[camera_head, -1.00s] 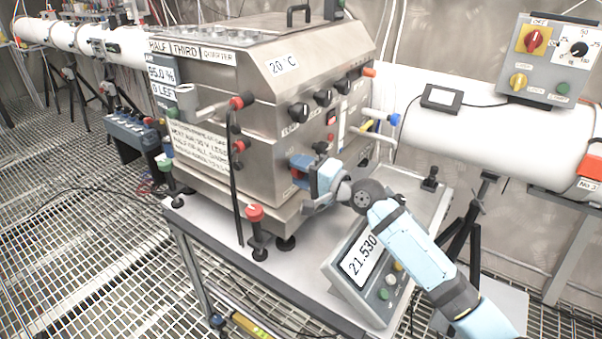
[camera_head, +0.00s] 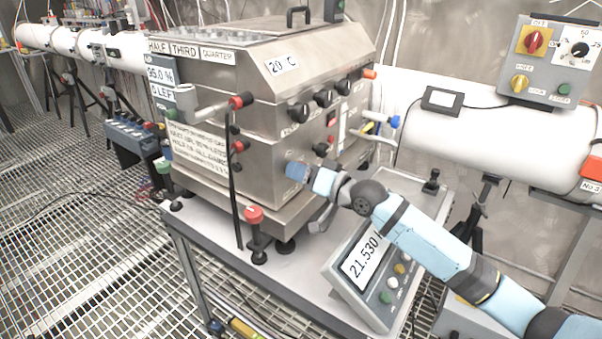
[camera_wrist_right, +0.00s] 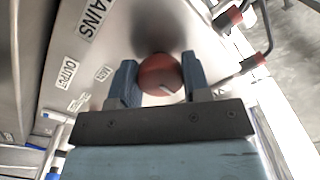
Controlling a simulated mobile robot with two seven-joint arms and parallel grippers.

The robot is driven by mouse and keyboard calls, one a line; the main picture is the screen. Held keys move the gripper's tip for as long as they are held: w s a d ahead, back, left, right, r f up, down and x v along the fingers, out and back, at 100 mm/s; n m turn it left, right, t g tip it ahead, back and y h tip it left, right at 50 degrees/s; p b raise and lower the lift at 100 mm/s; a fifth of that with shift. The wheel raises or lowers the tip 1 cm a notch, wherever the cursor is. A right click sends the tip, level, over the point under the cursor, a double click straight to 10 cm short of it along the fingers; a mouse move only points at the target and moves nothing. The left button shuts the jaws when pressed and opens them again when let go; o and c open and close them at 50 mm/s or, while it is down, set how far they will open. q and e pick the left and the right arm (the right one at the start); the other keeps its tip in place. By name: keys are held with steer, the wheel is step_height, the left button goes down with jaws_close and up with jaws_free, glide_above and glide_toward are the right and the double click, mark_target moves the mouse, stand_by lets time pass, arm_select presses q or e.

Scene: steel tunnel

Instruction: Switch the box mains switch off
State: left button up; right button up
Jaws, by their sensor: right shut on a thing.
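In the right wrist view, a round red switch knob (camera_wrist_right: 160,76) with a white mark sits on the box face. A label (camera_wrist_right: 97,18) beside it reads "AINS", its start cut off. My right gripper (camera_head: 297,171) is at the lower part of the box front. It also shows in the right wrist view (camera_wrist_right: 158,66), its two blue fingers shut on the red knob, one at each side. In the head view the gripper hides this knob. My left gripper is out of view.
A display console (camera_head: 372,265) reading 21.530 stands on the trolley top (camera_head: 290,262), below my right arm. A grey control box (camera_head: 548,60) and white pipe (camera_head: 480,135) are at the right.

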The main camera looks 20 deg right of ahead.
steer(key=shift+n, duration=0.4)
steer(key=o, duration=0.9)
